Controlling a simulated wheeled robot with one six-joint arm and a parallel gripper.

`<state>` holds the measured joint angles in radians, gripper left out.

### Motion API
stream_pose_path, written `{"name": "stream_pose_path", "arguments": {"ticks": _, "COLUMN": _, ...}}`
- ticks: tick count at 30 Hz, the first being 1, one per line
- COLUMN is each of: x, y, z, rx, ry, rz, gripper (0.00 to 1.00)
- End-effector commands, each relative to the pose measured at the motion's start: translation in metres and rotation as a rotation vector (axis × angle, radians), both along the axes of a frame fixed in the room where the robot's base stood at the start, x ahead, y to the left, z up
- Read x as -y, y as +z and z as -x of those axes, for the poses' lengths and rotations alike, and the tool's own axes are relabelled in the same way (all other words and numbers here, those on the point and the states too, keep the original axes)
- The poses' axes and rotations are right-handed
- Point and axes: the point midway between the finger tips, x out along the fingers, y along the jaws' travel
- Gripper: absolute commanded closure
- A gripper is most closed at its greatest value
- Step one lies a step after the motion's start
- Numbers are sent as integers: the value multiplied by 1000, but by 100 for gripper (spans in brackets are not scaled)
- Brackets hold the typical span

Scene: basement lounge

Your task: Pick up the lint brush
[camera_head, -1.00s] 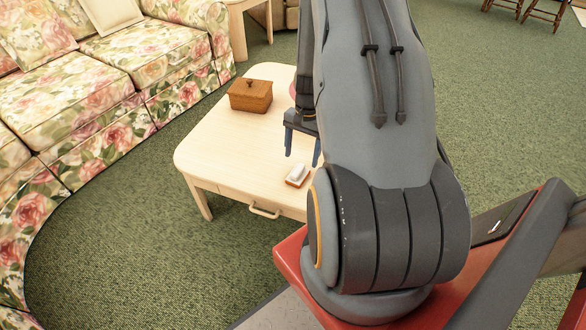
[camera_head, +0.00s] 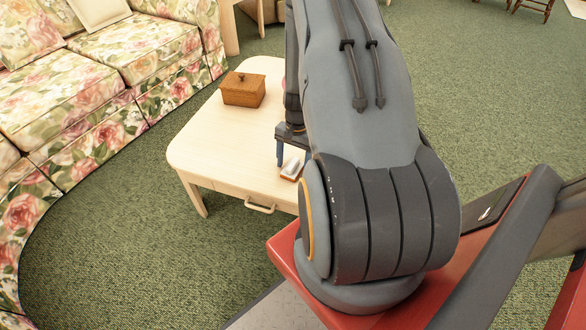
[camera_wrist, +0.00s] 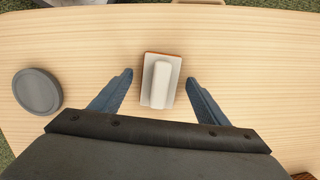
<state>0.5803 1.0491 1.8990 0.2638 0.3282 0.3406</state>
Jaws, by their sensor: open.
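The lint brush (camera_wrist: 161,82) has a white handle on a pale base with an orange-brown edge. It lies on the light wooden table (camera_wrist: 260,60). In the head view the lint brush (camera_head: 291,169) is near the table's front edge, partly hidden by my arm. My gripper (camera_wrist: 159,83) is open, with one blue finger on each side of the brush in the wrist view and gaps between fingers and brush. In the head view my gripper (camera_head: 293,160) is low over the table at the brush; whether a finger touches the tabletop is unclear.
A wooden box with a lid (camera_head: 244,89) stands on the table's far left part. A round grey object (camera_wrist: 37,90) lies left of the brush in the wrist view. A floral sofa (camera_head: 110,80) stands left of the table. The table has a drawer handle (camera_head: 259,206) in front.

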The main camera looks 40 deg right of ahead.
Motion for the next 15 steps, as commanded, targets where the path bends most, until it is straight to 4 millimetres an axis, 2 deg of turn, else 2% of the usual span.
{"name": "stream_pose_path", "arguments": {"ticks": 1, "x": 0, "y": 0, "z": 0, "rx": 0, "ry": 0, "rz": 0, "gripper": 31}}
{"name": "stream_pose_path", "arguments": {"ticks": 9, "x": 0, "y": 0, "z": 0, "rx": 0, "ry": 1, "rz": 0, "gripper": 77}}
{"name": "stream_pose_path", "arguments": {"ticks": 15, "x": 0, "y": 1, "z": 0, "rx": 0, "ry": 1, "rz": 0, "gripper": 77}}
